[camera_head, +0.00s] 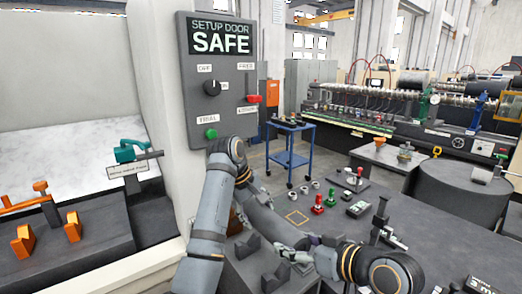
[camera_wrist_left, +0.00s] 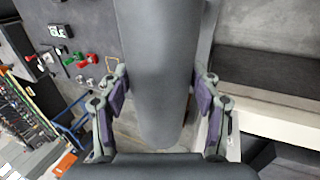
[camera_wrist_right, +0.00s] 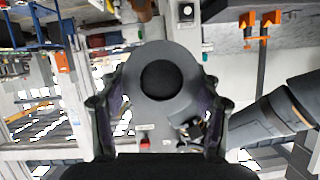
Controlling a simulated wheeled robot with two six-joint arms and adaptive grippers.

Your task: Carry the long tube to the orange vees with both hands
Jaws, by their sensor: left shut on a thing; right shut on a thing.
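The long tube is a thick grey cylinder (camera_wrist_left: 160,60). It runs down the left wrist view between the fingers of my left gripper (camera_wrist_left: 163,108), which is shut on it. In the right wrist view the tube's round end (camera_wrist_right: 160,52), with a dark centre, sits between the fingers of my right gripper (camera_wrist_right: 160,108), also shut on it. In the head view I cannot clearly tell the tube from my overlapping arms. The two orange vees (camera_head: 22,243) (camera_head: 73,227) stand upright on a dark block at the far left, apart from the tube; they also show in the right wrist view (camera_wrist_right: 269,20).
Dark vees (camera_head: 275,279) stand on the bench at bottom centre. A grey control panel (camera_head: 233,105) on a white pillar rises behind my left arm. A teal clamp (camera_head: 130,150) stands behind the orange vees.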

